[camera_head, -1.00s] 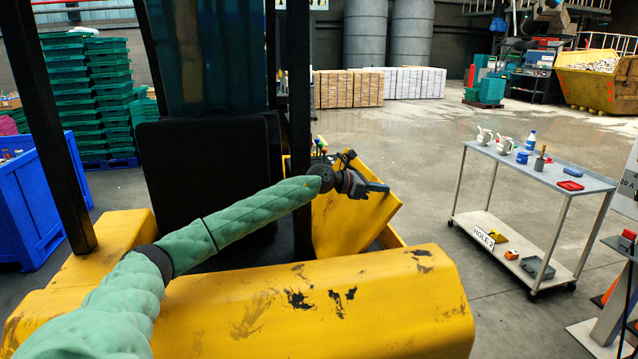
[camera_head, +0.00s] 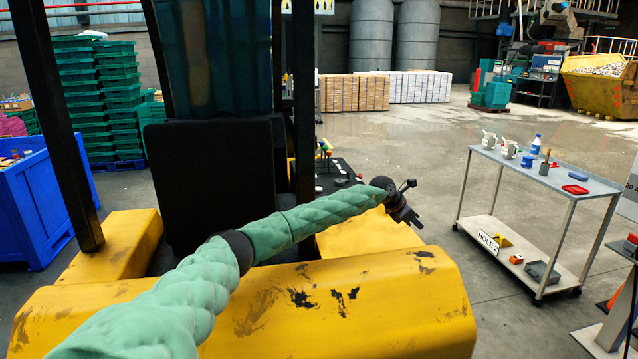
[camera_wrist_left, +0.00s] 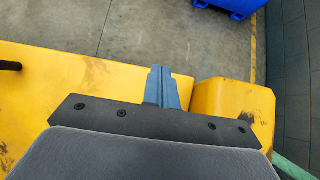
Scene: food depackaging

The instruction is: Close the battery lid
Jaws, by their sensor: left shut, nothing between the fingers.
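The yellow battery lid (camera_head: 365,236) of the forklift lies low and roughly flat behind the large yellow rear cover (camera_head: 250,315), which hides its near edge. I cannot tell whether it sits fully flush. My left gripper (camera_head: 411,217) is at the lid's far right edge, pointing down to the right. In the left wrist view the gripper's blue-grey fingers (camera_wrist_left: 161,86) are together and empty, above yellow bodywork (camera_wrist_left: 85,78). I cannot tell whether they touch it. My right gripper is not in view.
The black seat (camera_head: 210,165) and dark posts (camera_head: 304,100) stand left of the lid. Coloured levers (camera_head: 325,148) are behind it. A grey trolley (camera_head: 540,172) stands right, with clear floor between. A blue bin (camera_head: 35,205) is at left.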

